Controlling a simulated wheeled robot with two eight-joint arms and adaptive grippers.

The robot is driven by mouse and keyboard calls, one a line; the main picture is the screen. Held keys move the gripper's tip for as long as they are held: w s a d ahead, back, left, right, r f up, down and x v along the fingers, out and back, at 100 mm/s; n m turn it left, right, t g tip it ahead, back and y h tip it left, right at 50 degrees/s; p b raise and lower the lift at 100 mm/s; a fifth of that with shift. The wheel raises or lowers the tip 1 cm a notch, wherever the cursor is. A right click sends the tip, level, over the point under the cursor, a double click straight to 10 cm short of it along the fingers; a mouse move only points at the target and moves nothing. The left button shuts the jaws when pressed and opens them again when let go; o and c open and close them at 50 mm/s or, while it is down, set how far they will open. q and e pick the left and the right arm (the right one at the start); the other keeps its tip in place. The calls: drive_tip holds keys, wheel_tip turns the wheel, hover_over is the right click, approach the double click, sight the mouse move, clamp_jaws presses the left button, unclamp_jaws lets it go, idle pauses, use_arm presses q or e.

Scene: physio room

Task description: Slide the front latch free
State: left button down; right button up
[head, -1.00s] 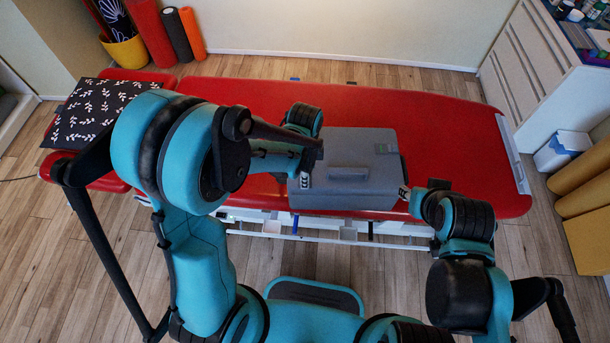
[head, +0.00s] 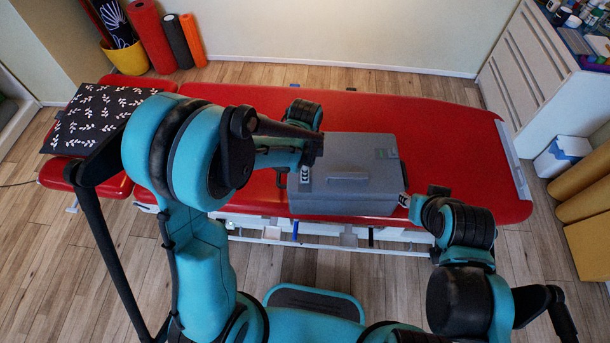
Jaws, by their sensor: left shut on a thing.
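A grey case (head: 365,160) with a handle (head: 347,177) lies on the red treatment table (head: 445,150). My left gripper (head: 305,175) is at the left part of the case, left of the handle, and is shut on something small. I take this to be the front latch, but the fingers and arm hide it. My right gripper (head: 404,199) is at the right front corner of the case, close beside it. Its fingers are too small to tell open from shut, or whether they touch the case.
A black patterned cushion (head: 95,118) lies at the table's left end. Rolled mats (head: 178,40) stand by the wall behind. A white cabinet (head: 525,60) is at the back right. The red table top right of the case is clear.

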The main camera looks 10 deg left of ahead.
use_arm(q)
drive_tip(key=c, duration=1.6)
unclamp_jaws()
wheel_tip(320, 180, up, 12)
